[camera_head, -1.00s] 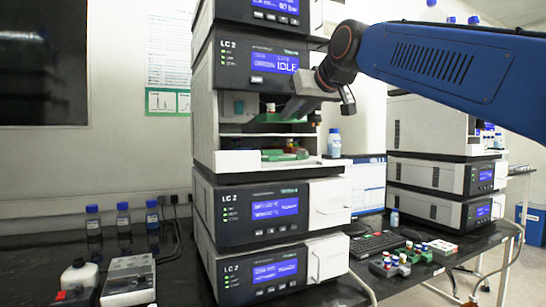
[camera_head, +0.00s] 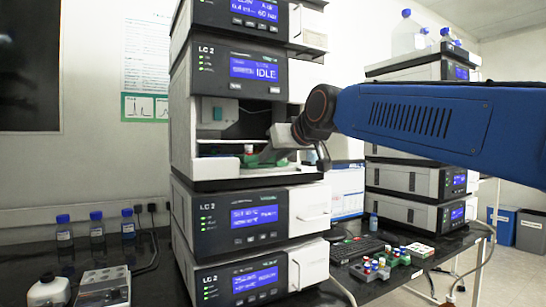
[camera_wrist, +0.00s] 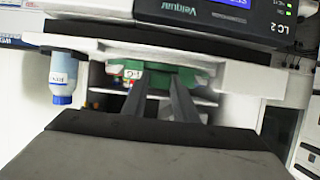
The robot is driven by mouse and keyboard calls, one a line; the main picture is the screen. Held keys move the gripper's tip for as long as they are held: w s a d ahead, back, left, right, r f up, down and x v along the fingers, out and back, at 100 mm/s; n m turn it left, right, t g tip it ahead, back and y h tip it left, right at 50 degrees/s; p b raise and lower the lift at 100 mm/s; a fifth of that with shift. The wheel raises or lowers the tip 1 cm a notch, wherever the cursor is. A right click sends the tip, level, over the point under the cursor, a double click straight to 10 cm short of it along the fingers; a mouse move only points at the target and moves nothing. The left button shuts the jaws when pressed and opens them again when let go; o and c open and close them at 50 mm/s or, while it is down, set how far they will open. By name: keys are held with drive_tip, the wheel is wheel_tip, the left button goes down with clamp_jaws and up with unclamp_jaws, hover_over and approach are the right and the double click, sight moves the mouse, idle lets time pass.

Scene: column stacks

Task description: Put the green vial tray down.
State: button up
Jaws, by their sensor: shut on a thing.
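The green vial tray (camera_head: 262,159) is in the open bay of the LC 2 stack, low over the bay floor. A vial with a red cap shows at its left end. My gripper (camera_head: 272,157) reaches in from the right and is shut on the tray's near side. In the wrist view the two fingers meet the green tray (camera_wrist: 152,72), which carries a white label. Whether the tray touches the surface beneath it cannot be told. My gripper hides its right part.
The LC 2 stack (camera_head: 238,120) has walls close around the bay. Blue-capped bottles (camera_head: 97,226) stand on the bench at left. Several small vials (camera_head: 375,266) and a keyboard (camera_head: 357,249) are on the bench at right. A blue-capped bottle (camera_wrist: 62,78) shows in the wrist view.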

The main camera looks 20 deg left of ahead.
drive_tip(key=o, duration=1.1)
drive_tip(key=shift+f, duration=0.15)
drive_tip(key=v, duration=1.2)
drive_tip(key=shift+w, duration=0.1)
drive_tip(key=s+d+f+m+h, duration=0.1)
drive_tip(key=d+f+m+h, duration=0.15)
drive_tip(key=d+f, duration=1)
drive_tip(key=s+d+f+m+h, duration=0.2)
drive_tip(key=d+f+h, duration=0.2)
drive_tip(key=d+f, duration=0.8)
drive_tip(key=s+d+f+m+g+h, duration=0.1)
drive_tip(key=s+d+f, duration=0.5)
drive_tip(key=d+f, duration=0.1)
drive_tip(key=s+d+f+m+g+h, duration=0.1)
drive_tip(key=s+d+f+m, duration=0.1)
drive_tip(key=s+d+f, duration=0.5)
drive_tip(key=s+d+f+m+g+h, duration=0.1)
drive_tip(key=s+d+f+m+g, duration=0.1)
drive_tip(key=s+d+f, duration=0.4)
drive_tip(key=shift+s+d+f+h, duration=0.1)
drive_tip(key=shift+d+f, duration=0.3)
drive_tip(key=shift+f, duration=0.4)
drive_tip(key=shift+s+d+f+h, duration=0.15)
drive_tip(key=shift+d+f, duration=0.25)
drive_tip(key=shift+f, duration=0.4)
drive_tip(key=shift+s+d+f+h, duration=0.1)
drive_tip(key=shift+d+f, duration=0.3)
drive_tip(key=shift+f, duration=0.4)
